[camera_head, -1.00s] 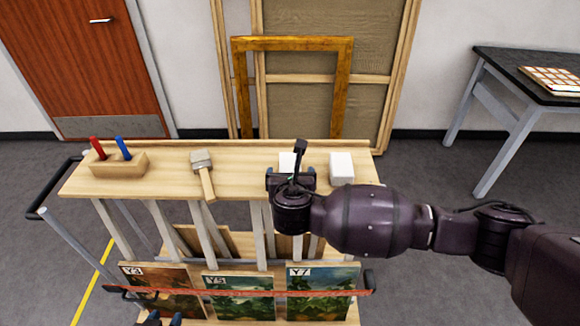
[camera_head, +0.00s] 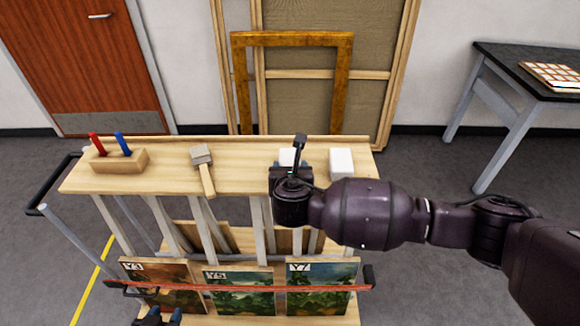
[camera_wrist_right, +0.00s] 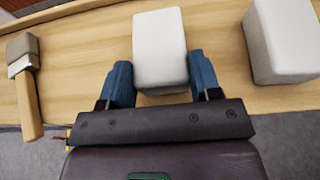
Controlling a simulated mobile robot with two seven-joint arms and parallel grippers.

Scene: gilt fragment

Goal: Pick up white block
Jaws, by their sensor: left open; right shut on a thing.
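A white block (camera_wrist_right: 160,50) stands on the wooden top shelf of the rack, between the blue fingers of my right gripper (camera_wrist_right: 161,78) in the right wrist view. The fingers are shut on its near part. In the head view this block (camera_head: 287,155) is partly hidden behind my right gripper (camera_head: 292,168). A second white block (camera_head: 341,162) stands to its right, apart from the fingers; it also shows in the right wrist view (camera_wrist_right: 281,40). My left gripper (camera_head: 160,318) is open at the bottom edge of the head view, mostly cut off, away from both blocks.
On the shelf (camera_head: 240,180), a brush (camera_head: 203,168) lies left of the held block, and a wooden holder (camera_head: 119,162) with red and blue handles stands further left. Paintings (camera_head: 238,290) stand in the rack below, behind a red bar (camera_head: 240,291). Empty frames lean on the wall.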

